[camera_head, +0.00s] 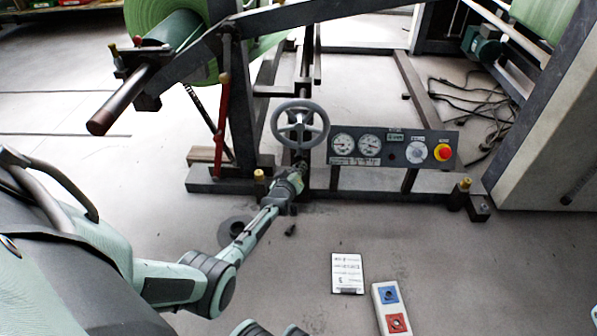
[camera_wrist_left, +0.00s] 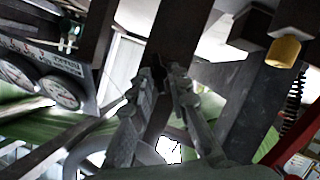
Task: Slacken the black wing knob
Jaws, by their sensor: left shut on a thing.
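My left gripper (camera_head: 299,170) reaches to the machine frame's lower cross-beam, just below the grey handwheel. In the left wrist view its two fingers (camera_wrist_left: 164,78) come close together at their tips, on a small dark thing. This is the black wing knob (camera_wrist_left: 157,72), dark against a dark upright post and mostly hidden by the fingertips. In the head view the knob is hidden by the gripper or too small to make out. I cannot tell how far the knob is turned.
The handwheel (camera_head: 300,125) stands just above the left gripper. A panel (camera_head: 393,148) with gauges and a red button is to its right. A yellow-capped post (camera_head: 260,183) is close on the left. A paper sheet (camera_head: 347,272) and a button box (camera_head: 390,308) lie in front.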

